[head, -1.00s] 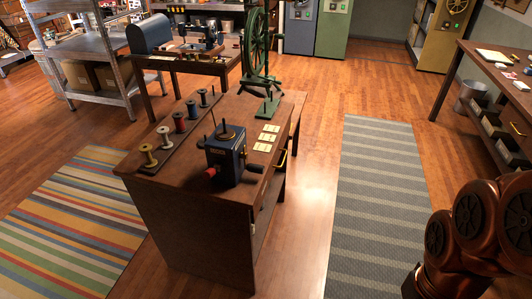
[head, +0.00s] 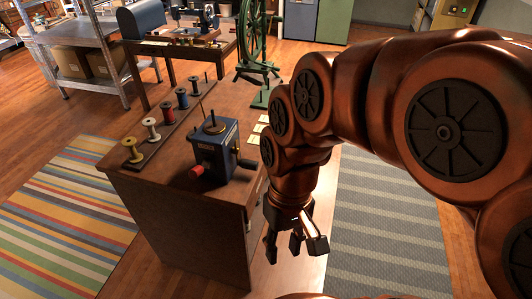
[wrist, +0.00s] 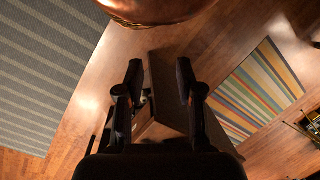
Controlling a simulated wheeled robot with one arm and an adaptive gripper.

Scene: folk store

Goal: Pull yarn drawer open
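The dark wooden cabinet (head: 185,222) stands left of center in the head view, its drawer side facing right. My arm covers most of that side, so the yarn drawer and its handle cannot be made out there. My gripper (head: 294,250) hangs fingers down to the right of the cabinet, apart from it. In the wrist view my gripper (wrist: 160,82) has its fingers spread, with nothing held. Part of the cabinet (wrist: 157,132) shows between and below the fingers, dark and partly hidden.
A green spinning wheel (head: 254,40) stands behind. A striped rug (head: 65,215) lies left, a grey rug (head: 385,235) right.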

